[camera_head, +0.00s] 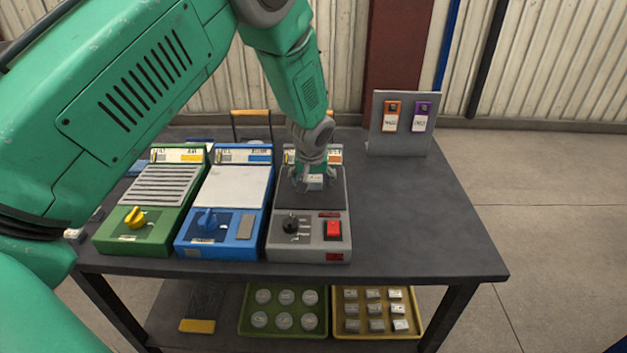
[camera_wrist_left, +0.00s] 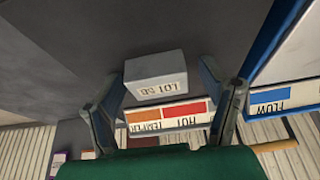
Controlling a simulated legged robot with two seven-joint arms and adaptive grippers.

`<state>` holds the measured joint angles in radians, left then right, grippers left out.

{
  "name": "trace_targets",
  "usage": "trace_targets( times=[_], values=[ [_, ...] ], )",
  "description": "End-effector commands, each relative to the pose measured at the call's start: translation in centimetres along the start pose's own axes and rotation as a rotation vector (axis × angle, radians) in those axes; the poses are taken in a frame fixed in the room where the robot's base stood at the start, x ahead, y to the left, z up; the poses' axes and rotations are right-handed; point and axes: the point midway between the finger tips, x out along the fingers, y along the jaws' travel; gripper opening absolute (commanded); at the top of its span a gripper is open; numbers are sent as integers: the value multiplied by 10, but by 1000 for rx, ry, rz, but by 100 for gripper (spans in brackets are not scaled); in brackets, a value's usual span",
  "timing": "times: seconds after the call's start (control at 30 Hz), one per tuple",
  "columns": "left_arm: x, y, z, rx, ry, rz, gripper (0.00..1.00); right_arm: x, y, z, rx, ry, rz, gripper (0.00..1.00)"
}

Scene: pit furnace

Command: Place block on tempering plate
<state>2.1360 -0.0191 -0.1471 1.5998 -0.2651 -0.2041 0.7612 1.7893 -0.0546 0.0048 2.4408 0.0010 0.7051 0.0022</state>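The grey device has a dark flat plate (camera_head: 325,199) on top, a black knob and a red switch in front. In the left wrist view, the label strip (camera_wrist_left: 170,115) behind it reads TEMPER and HOT. A small light-grey block (camera_head: 315,181) with lot lettering is at the dark plate; it also shows in the left wrist view (camera_wrist_left: 156,72). It appears to rest on the plate. My left gripper (camera_head: 313,180) reaches down over it. In the left wrist view its fingers stand on both sides of the block, with a visible gap at the right finger. My right gripper is out of view.
A blue device (camera_head: 222,186) and a green device (camera_head: 160,190) stand left of the grey one. A stand (camera_head: 400,140) with two tags is at the back right. The table's right side is clear. A green tray (camera_head: 283,334) and a yellow tray (camera_head: 377,335) are below.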

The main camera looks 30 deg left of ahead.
Motion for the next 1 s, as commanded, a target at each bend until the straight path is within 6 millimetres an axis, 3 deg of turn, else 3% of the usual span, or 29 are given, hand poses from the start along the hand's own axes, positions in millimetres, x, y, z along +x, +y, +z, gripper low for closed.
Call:
trace_targets(
  times=[0.17, 0.4, 0.6, 0.8, 1.0],
  values=[
    [-18, -3, -2, 1, -4, -4, 64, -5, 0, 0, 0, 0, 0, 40],
    [-74, -1, -3, 0, 3, -1, 64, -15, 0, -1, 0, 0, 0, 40],
    [-111, 0, -3, 1, 3, 0, 64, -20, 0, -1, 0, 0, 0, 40],
    [-126, 0, -3, 0, 1, 0, 64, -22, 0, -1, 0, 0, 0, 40],
    [-128, 0, -2, 0, 1, 0, 64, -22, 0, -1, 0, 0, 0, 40]
  ],
)
